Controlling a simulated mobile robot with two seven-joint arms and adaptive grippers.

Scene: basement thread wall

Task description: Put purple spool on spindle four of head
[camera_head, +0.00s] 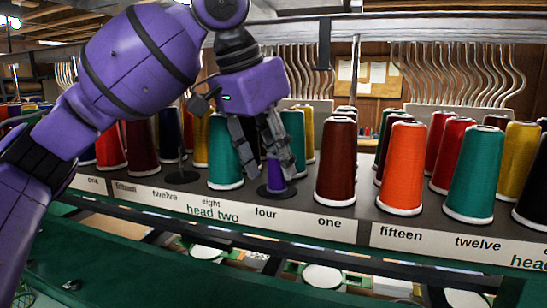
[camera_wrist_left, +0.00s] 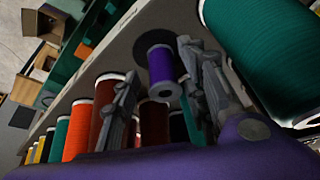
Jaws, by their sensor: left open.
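The small purple spool (camera_head: 276,176) stands upright on a dark round base (camera_head: 264,190) on the shelf, behind the label "four" of head two. My left gripper (camera_head: 267,175) comes down over it with its two fingers open, one on each side. In the left wrist view, the purple spool (camera_wrist_left: 160,68) shows between the spread fingers of the gripper (camera_wrist_left: 157,66), with a gap visible on both sides. Its top end faces the camera. The spindle inside it is hidden. My right gripper is not in view.
A teal cone (camera_head: 224,155) stands close on the left and a dark red cone (camera_head: 335,160) on the right. An orange cone (camera_head: 402,165) and more cones follow. An empty dark base (camera_head: 182,177) is by "twelve". Curved metal wires (camera_head: 455,75) rise behind.

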